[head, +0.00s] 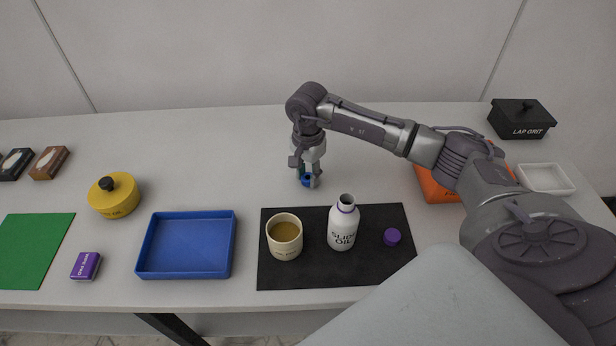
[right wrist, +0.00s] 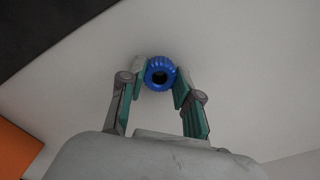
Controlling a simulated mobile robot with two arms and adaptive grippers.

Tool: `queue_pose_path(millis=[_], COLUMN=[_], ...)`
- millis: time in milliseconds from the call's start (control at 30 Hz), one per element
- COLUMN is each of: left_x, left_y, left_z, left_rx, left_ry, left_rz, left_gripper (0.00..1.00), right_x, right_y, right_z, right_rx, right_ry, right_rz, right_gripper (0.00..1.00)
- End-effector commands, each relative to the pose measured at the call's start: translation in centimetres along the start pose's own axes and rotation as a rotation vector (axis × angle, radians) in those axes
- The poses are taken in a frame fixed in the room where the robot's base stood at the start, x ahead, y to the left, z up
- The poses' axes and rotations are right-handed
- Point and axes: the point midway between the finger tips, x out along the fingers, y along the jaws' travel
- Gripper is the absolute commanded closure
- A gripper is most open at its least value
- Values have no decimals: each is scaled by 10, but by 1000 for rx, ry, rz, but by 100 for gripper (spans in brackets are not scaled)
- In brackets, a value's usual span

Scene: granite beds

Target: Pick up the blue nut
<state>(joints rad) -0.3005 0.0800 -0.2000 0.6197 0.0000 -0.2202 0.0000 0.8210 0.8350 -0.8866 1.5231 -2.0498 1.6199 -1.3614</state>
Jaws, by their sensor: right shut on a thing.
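The blue nut (head: 307,181) is a small ribbed ring with a dark hole, near the middle of the table. My right gripper (head: 305,178) points down over it and is shut on it, partly hiding it in the head view. In the right wrist view the blue nut (right wrist: 160,73) sits between the two fingertips of my right gripper (right wrist: 160,78), touched on both sides. I cannot tell whether the nut rests on the table or is just above it. My left gripper is not in view.
A black mat (head: 290,275) with a tan cup (head: 284,240), a white bottle (head: 343,226) and a purple cap (head: 392,237) lies in front. A blue tray (head: 187,245) and yellow pot (head: 114,198) stand left. An orange box (head: 436,187) is right. The table behind my gripper is clear.

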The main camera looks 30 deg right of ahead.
Motion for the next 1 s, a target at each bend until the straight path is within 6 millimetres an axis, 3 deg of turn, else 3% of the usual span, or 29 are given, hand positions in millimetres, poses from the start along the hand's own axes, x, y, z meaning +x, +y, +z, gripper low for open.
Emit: queue_pose_path(millis=[233,433,700,1000], left_x=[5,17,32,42], left_y=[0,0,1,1], left_z=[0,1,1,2], left_rx=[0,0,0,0], left_ry=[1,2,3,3], left_rz=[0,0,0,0], left_gripper=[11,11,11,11], right_x=[-11,-43,-77,-105], right_y=[0,2,65,107], right_z=[-1,-2,-19,-28], right_rx=[1,1,3,2], right_ry=[1,4,5,1], right_rz=[-2,-5,0,1], right_gripper=[100,100,100,100])
